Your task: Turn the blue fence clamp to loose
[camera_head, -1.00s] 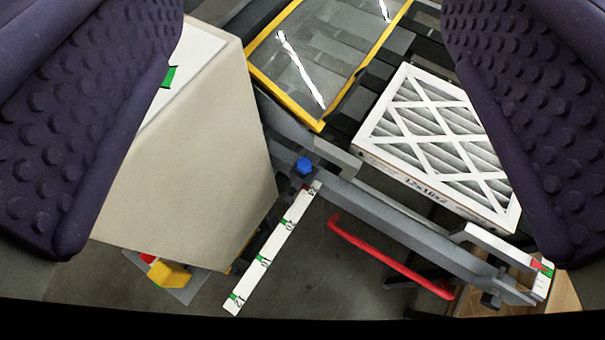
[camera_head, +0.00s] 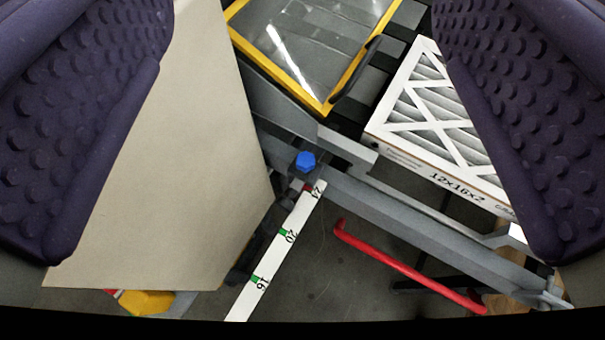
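The blue fence clamp (camera_head: 305,161) is a small faceted knob on the grey rail, just above the upper end of a white scale strip. My gripper (camera_head: 305,205) is open, with one dark purple padded finger at each side of the picture. The clamp lies between the two fingers in the picture, apart from both and farther from the camera. Nothing is held. A small red mark shows just below the clamp. I cannot read the clamp's setting from its shape.
The white scale (camera_head: 277,250) runs down-left from the clamp. A large beige box (camera_head: 165,170) stands close on the left. A boxed filter (camera_head: 440,175) lies at right, a yellow-framed clear panel (camera_head: 325,103) at top. A red bar (camera_head: 400,265) runs below the grey rail (camera_head: 400,215).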

